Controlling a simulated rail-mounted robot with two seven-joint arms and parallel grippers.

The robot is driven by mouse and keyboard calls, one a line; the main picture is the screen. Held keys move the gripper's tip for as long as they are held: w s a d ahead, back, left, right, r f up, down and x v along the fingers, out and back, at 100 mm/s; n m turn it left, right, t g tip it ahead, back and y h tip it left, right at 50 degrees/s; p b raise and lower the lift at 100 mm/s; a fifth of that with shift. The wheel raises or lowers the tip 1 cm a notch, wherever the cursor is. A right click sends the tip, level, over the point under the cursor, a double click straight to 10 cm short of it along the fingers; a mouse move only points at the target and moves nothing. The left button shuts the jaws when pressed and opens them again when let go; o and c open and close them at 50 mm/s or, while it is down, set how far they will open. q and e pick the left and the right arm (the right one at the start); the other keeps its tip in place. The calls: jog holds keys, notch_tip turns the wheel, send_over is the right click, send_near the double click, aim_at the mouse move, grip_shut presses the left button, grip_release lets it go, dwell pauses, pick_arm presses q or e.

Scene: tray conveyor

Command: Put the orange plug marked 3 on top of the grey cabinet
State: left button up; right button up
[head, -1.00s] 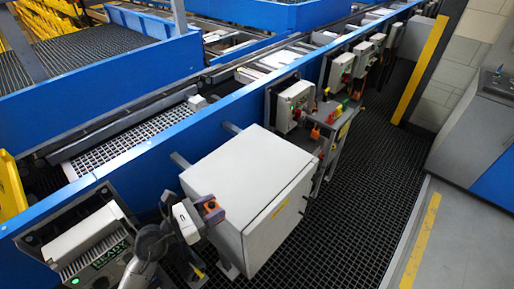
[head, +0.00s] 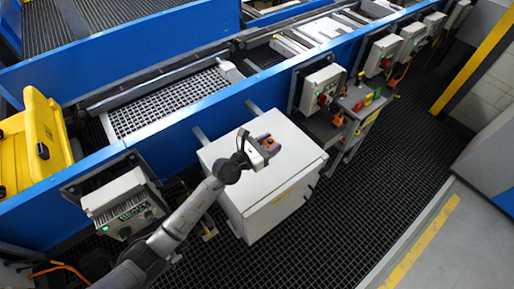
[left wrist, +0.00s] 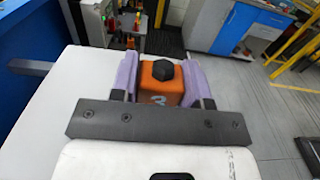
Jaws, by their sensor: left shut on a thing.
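The orange plug (left wrist: 160,82) with a black knob sits between the purple-grey fingers of my left gripper (left wrist: 160,88) in the left wrist view. A pale mark that looks like a 3 shows on its near face. In the head view my left gripper (head: 268,147) is shut on the orange plug (head: 265,141), over the top of the grey cabinet (head: 232,161). The cabinet's pale top (left wrist: 45,125) also shows below the gripper in the left wrist view. I cannot tell whether the plug touches the top. My right gripper is not in view.
A blue conveyor wall (head: 190,122) runs behind the cabinet. A small stand (head: 357,108) with colored plugs and a control box (head: 322,86) are to the right. A yellow bin (head: 38,140) is at the left. Most of the cabinet top is bare.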

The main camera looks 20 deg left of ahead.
pick_arm(q)
jog(key=shift+w+a+f+b, duration=0.5)
jog(key=shift+a+f+b, duration=0.6)
jog(key=shift+f, duration=0.3)
jog(key=shift+w+a+f+b, duration=0.55)
jog(key=shift+a+f+b, duration=0.5)
jog(key=shift+f, duration=0.35)
jog(key=shift+w+a+f+b, duration=0.5)
jog(key=shift+a+f+b, duration=0.6)
jog(key=shift+f, duration=0.3)
jog(key=shift+f, duration=0.1)
jog(key=shift+f, duration=0.15)
jog(key=o, duration=1)
